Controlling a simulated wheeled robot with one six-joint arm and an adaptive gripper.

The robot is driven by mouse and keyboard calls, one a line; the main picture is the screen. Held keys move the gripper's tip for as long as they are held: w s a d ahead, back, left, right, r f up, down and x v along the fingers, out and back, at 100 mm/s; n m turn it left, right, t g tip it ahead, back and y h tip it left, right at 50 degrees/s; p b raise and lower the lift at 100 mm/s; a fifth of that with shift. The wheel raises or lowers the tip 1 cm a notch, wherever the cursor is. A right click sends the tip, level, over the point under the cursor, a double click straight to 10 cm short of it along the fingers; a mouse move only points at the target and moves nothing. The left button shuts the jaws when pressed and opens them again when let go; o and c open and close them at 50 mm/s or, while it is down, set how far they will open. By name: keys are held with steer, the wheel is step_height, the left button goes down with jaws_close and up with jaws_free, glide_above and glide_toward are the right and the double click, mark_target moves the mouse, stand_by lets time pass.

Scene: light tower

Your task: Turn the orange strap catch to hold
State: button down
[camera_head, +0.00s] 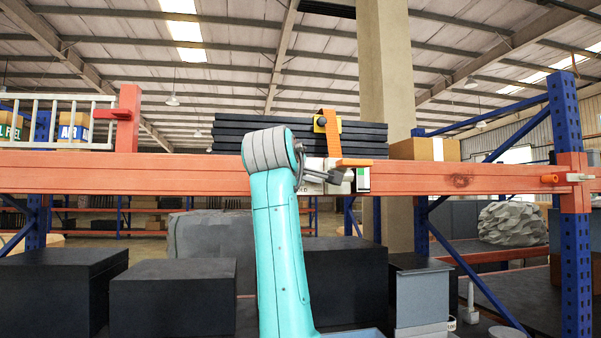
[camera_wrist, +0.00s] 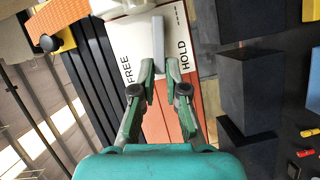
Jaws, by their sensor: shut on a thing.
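The orange strap catch (camera_head: 354,162) shows in the head view as a short level bar just right of my gripper (camera_head: 328,166). In the wrist view my gripper (camera_wrist: 157,72) is closed in on a narrow bar (camera_wrist: 158,38) that looks grey from this side. The bar lies between the words FREE and HOLD on a white plate (camera_wrist: 128,38). FREE is on its left and HOLD on its right. The fingers hide part of the bar and plate. An orange strap (camera_head: 330,120) with a yellow buckle (camera_head: 320,124) stands above the catch.
The orange shelf beam (camera_head: 440,178) runs across behind my arm. Dark stacked slabs (camera_head: 365,138) lie above it, with a cardboard box (camera_head: 425,149) to their right. Dark boxes (camera_head: 172,295) stand below. A blue upright (camera_head: 572,230) bounds the right.

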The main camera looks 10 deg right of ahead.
steer(key=shift+a+f+n+t+h, duration=0.1)
steer(key=shift+f+n+t+h, duration=0.35)
steer(key=shift+n, duration=0.65)
steer(key=shift+f, duration=0.15)
steer(key=c, duration=1.5)
jaws_free()
steer(key=shift+y, duration=0.25)
steer(key=v, duration=1.2)
steer(key=shift+f, duration=0.1)
